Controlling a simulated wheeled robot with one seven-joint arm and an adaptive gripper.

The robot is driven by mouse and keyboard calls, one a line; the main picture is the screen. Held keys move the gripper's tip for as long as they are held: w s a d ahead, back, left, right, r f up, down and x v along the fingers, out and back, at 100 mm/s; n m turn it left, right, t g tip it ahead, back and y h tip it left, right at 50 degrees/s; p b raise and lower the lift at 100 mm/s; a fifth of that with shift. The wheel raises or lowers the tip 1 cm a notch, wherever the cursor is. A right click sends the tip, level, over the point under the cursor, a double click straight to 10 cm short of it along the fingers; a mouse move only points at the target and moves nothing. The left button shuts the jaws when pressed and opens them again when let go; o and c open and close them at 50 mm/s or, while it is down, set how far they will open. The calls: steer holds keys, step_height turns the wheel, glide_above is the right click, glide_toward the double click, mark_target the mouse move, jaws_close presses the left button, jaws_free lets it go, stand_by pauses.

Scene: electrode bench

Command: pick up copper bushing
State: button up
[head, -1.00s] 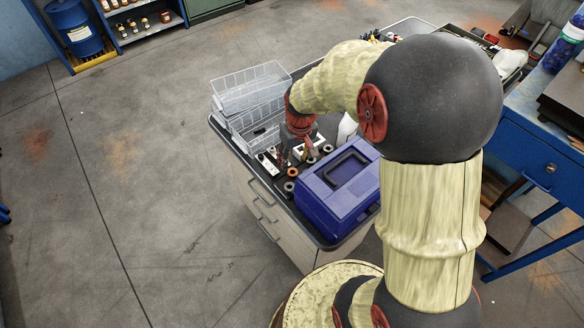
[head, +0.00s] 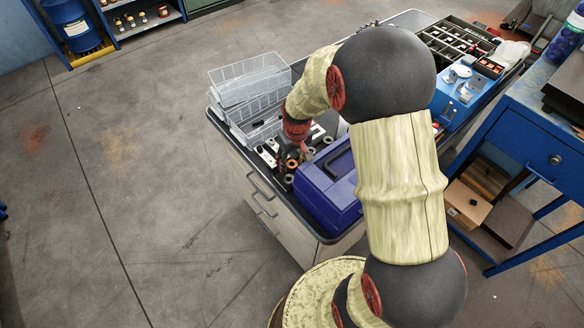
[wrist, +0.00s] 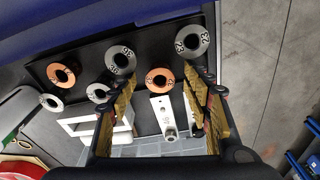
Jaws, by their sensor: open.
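In the wrist view, one copper bushing (wrist: 159,79) lies between my open gripper's fingertips (wrist: 162,88), with no visible contact. A second copper bushing (wrist: 62,75) lies further left on the same dark tray (wrist: 140,58). Both are short rings with a dark centre hole and markings on the face. Grey bushings lie around them, one (wrist: 120,59) close to the left fingertip and one (wrist: 191,41) beyond the right fingertip. In the head view, my gripper (head: 298,155) is low over the bench beside the toolbox and partly hides the bushings.
A blue toolbox (head: 328,190) stands right beside the bushings. A white block (wrist: 168,115) and a white frame (wrist: 88,130) lie near the fingers. A blue bench (head: 530,130) stands at the right. The floor at left is clear.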

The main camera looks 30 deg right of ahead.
steer(key=shift+c, duration=0.2)
steer(key=c, duration=1.1)
jaws_close()
